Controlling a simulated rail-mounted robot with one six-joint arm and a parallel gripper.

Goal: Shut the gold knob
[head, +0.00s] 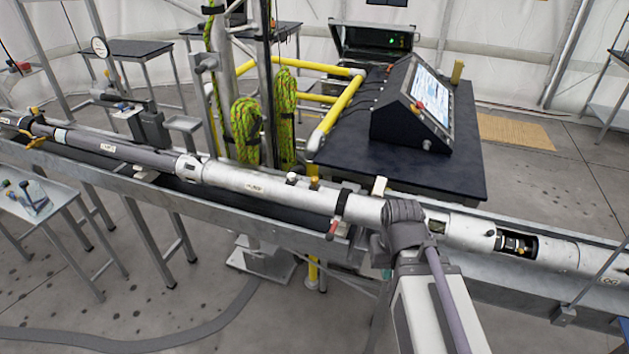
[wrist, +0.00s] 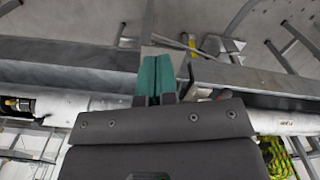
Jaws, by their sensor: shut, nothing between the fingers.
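The small gold knob (head: 315,183) stands on top of the long silver tube (head: 250,181) in the head view, just right of a white-and-dark knob (head: 292,178). I cannot tell from its size here whether it is open or shut. My gripper is at the tube, right of the gold knob and apart from it, with my wrist covering part of the tube. In the wrist view my gripper's teal fingers (wrist: 155,75) are shut together and empty. I cannot make out the gold knob in the wrist view.
A grey trough (head: 300,231) runs under the tube. Behind stand a black table with a console (head: 412,105), yellow rails (head: 338,108) and green ropes (head: 245,130).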

